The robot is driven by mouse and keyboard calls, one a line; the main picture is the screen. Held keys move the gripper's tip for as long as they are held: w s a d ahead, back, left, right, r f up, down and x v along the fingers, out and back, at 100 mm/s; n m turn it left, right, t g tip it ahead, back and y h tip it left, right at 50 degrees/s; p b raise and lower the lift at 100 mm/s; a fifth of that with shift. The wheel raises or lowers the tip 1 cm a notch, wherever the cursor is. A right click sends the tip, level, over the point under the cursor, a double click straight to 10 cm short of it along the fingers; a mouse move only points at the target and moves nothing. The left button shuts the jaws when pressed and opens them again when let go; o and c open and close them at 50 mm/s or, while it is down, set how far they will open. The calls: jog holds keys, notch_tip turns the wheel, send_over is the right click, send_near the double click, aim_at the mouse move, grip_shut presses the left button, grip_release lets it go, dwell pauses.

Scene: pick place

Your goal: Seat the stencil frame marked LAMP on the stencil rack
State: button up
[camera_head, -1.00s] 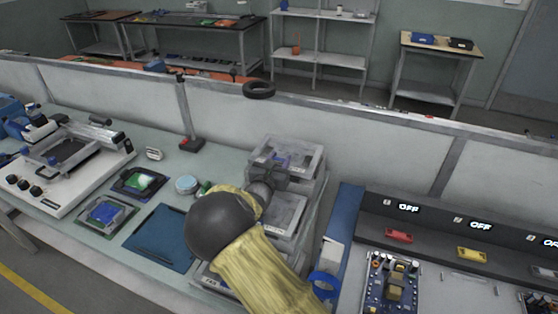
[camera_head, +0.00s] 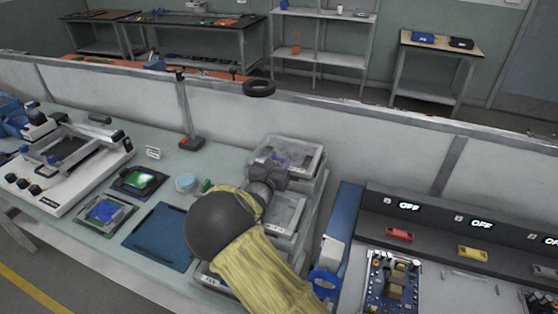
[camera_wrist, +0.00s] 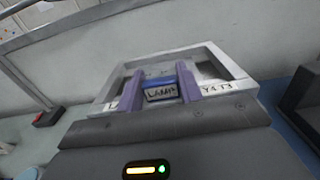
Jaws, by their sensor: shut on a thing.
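My gripper (camera_wrist: 161,82) has two purple fingers shut on the blue handle of the stencil frame marked LAMP (camera_wrist: 218,66). This grey, open-centred frame extends ahead of the fingers in the wrist view. In the head view my gripper (camera_head: 277,177) is at the front of the top frame (camera_head: 318,157) of the stencil rack (camera_head: 315,207). This top frame appears to be the held one. The arm hides part of the rack. I cannot tell whether the frame rests fully on its supports.
A white printer (camera_head: 65,165) stands at far left. A partition (camera_head: 390,143) runs behind.

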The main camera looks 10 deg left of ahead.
jog(key=shift+f+b, duration=0.35)
jog(key=shift+f, duration=0.1)
dwell(0.6)
jog(key=o, duration=1.2)
jog(key=c, duration=0.3)
jog(key=shift+c, duration=0.2)
jog(key=shift+r+p, duration=2.05)
jog(key=shift+r, duration=1.45)
